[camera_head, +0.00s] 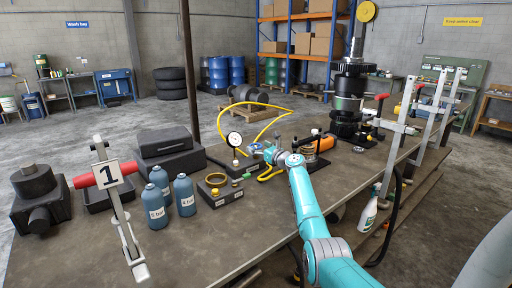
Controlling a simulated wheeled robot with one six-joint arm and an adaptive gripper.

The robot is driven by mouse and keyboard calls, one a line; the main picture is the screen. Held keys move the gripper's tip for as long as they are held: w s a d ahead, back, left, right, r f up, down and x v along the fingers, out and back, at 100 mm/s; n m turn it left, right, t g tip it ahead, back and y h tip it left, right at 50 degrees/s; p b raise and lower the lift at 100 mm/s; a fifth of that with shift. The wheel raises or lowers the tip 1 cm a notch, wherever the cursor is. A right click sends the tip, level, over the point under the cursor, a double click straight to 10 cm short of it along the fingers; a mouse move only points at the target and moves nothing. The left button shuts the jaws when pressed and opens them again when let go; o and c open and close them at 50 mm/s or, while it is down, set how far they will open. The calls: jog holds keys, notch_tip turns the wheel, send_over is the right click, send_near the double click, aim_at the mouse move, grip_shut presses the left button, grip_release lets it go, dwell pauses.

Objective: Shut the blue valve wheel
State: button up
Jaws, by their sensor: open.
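My teal arm reaches from the bottom right over the workbench (165,250). My gripper (257,150) is open at the middle of the bench, just right of a white dial gauge (234,139) on a dark block. A small blue patch shows at the gripper's end; I cannot tell whether it is the blue valve wheel or part of my gripper. No clear wheel shape shows, and contact cannot be made out. A yellow hose (222,122) loops behind the gauge and passes close to the gripper.
Blue bottles (184,194), a dark block with a brass ring (216,185) and a red-handled clamp (110,176) stand at the left. An orange tool (318,143) and a tall black gear assembly (347,100) stand right of the gripper. More clamps (402,135) line the right edge.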

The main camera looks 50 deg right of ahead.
jog(key=shift+x, duration=0.9)
jog(key=c, duration=1.1)
